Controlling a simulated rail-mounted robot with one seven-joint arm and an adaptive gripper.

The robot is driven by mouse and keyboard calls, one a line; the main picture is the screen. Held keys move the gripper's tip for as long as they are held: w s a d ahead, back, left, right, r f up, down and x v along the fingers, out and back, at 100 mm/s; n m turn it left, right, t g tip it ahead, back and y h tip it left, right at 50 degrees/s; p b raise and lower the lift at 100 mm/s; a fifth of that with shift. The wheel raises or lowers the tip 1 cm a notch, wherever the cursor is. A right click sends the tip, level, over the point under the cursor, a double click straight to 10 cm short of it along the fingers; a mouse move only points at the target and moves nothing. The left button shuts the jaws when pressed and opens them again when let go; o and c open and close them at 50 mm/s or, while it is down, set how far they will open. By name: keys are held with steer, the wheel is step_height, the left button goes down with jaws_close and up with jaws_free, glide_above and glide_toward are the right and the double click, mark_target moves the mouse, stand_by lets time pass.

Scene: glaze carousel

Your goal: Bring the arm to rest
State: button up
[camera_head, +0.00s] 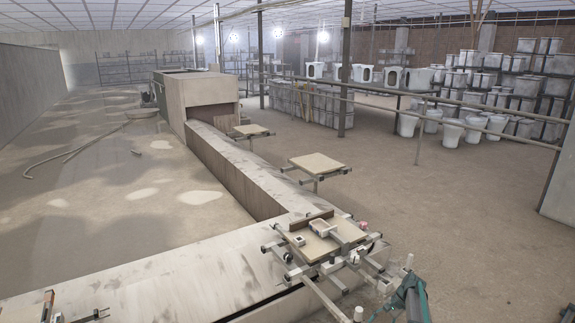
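I cannot make out my arm or my gripper with any certainty in the head view. A teal and dark tool-like shape (410,296) is cut off by the bottom edge at the lower right. I cannot tell whether it is part of my arm or a separate tool. The nearest carousel stand holds a tan board (312,246) on a frame of metal bars. A small white tray-like piece (323,229) lies on this board.
A long concrete channel (235,170) runs back to a boxy booth (197,95). Other boards (317,163) stand on posts beside it. White ceramic ware (475,125) fills the back right behind a rail. Open floor (470,230) lies at the right.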

steer(key=s+a+f+n+g+h, duration=0.1)
steer(key=s+a+f+n, duration=0.2)
steer(key=s, duration=0.6)
steer(key=s+a+f+h+p, duration=0.1)
steer(key=s+a+f, duration=0.3)
steer(key=s, duration=0.5)
steer(key=s+a+f+n+g+h, duration=0.1)
steer(key=s+a+f+n+h, duration=0.1)
steer(key=s+a, duration=0.5)
steer(key=s+a+n+g+h+p, duration=0.1)
steer(key=s+a+n, duration=0.1)
steer(key=s, duration=1.4)
steer(key=s+a+r+n+g+h, duration=0.1)
steer(key=s+a+n+g, duration=0.1)
steer(key=s, duration=1.5)
steer(key=shift+a+r+n+h+p, duration=0.35)
steer(key=shift+a+n, duration=0.35)
steer(key=shift+a, duration=0.45)
steer(key=shift+c, duration=0.3)
